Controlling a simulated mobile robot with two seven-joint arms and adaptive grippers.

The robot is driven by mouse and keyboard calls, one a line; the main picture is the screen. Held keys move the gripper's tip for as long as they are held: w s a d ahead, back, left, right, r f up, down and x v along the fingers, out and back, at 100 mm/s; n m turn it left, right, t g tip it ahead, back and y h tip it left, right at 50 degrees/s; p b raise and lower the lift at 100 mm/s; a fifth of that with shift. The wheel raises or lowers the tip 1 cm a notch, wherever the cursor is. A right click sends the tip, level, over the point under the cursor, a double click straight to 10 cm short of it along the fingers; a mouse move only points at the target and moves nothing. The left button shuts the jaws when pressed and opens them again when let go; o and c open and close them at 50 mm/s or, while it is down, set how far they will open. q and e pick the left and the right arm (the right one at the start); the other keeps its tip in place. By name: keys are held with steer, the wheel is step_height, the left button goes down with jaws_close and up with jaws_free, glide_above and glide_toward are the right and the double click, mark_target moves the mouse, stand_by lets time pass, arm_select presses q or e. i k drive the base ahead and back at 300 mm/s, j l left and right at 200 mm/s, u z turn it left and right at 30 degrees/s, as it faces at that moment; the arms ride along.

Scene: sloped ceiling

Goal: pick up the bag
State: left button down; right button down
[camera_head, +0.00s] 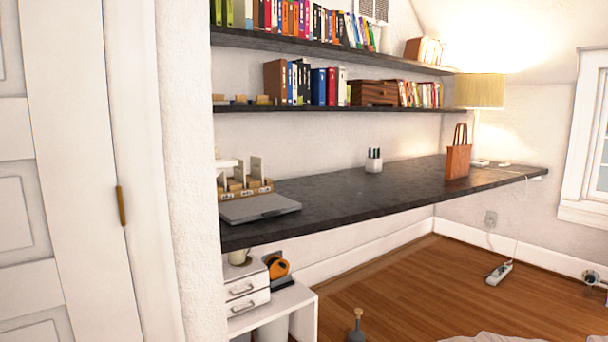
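A brown bag (458,161) with two upright handles stands on the dark desk (330,200), toward its far right end and close to the lamp. It is upright and apart from the other items on the desk. Neither of my grippers shows in the head view, and nothing is touching the bag.
A closed laptop (260,207) and a wooden organizer (245,190) occupy the near left of the desk. A pen cup (374,161) stands mid-desk. A lamp (480,92) is behind the bag. Shelves of books (330,86) hang above. Wooden floor (400,290) is open in front; a power strip (498,273) lies there.

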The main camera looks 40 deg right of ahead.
mark_target(458, 158)
steer(key=z, duration=2.25)
steer(key=i+l, duration=0.25)
steer(key=i, duration=0.25)
steer(key=i+l, duration=0.25)
steer(key=i, duration=0.2)
steer(key=i+l, duration=0.2)
steer(key=i, duration=0.3)
steer(key=i+l, duration=0.25)
steer(key=i, duration=0.2)
steer(key=i+l+z, duration=0.1)
steer(key=i+l, duration=0.15)
steer(key=i, duration=0.25)
